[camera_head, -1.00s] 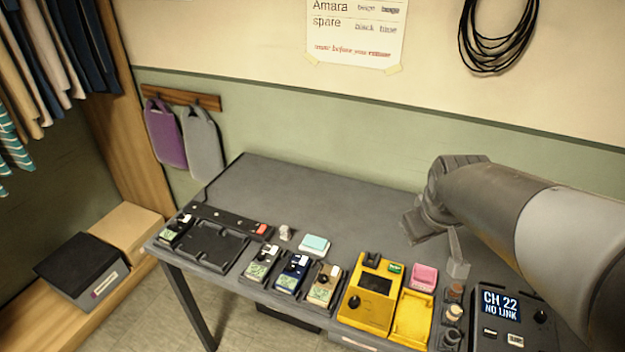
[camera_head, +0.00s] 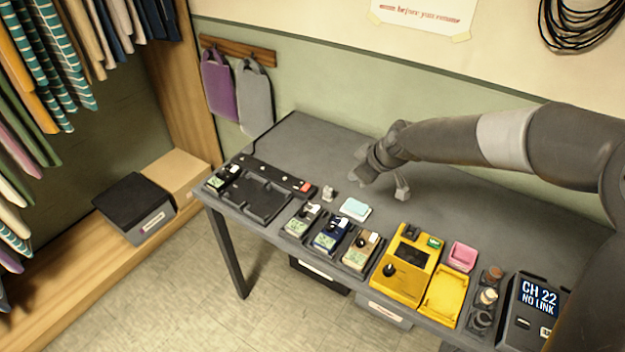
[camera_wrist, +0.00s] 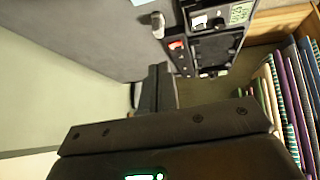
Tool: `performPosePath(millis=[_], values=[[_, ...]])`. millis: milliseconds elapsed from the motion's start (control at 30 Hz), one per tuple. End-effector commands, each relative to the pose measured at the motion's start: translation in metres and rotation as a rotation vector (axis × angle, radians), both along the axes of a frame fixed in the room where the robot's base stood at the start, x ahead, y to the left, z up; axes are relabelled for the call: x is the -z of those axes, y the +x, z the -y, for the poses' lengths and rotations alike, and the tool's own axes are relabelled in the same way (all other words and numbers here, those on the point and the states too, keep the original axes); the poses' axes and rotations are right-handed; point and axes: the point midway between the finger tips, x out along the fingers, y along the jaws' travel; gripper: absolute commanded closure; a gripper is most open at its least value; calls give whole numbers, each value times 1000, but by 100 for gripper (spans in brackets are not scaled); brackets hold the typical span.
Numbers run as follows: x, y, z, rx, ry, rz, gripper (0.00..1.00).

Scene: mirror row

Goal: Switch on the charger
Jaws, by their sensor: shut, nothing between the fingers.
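A black charger-like tray (camera_head: 248,203) lies at the left end of the grey table, with one small device with a green screen (camera_head: 222,178) at its left. A black strip (camera_head: 270,174) runs along its back and carries a red switch (camera_head: 305,186) at its right end. The red switch also shows in the wrist view (camera_wrist: 178,45), beyond the fingertips; its on or off position is too small to tell. My gripper (camera_head: 358,179) is above the table, right of the switch and apart from it. Its fingers (camera_wrist: 160,72) are shut and empty in the wrist view.
A small pale piece (camera_head: 328,193) and a light blue block (camera_head: 355,208) stand near the switch. Several devices with green screens (camera_head: 331,234) line the front edge. A yellow unit (camera_head: 398,290) and a channel display (camera_head: 539,297) are further right.

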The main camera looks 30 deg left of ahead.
Motion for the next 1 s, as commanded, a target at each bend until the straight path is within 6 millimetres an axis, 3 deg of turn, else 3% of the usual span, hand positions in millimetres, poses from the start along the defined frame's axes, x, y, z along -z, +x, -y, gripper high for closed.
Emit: performPosePath(millis=[200, 400, 1000], values=[[10, 4, -49, -99, 114, 2, 100], [11, 6, -72, -142, 178, 10, 100], [14, 7, -82, -151, 195, 13, 100]])
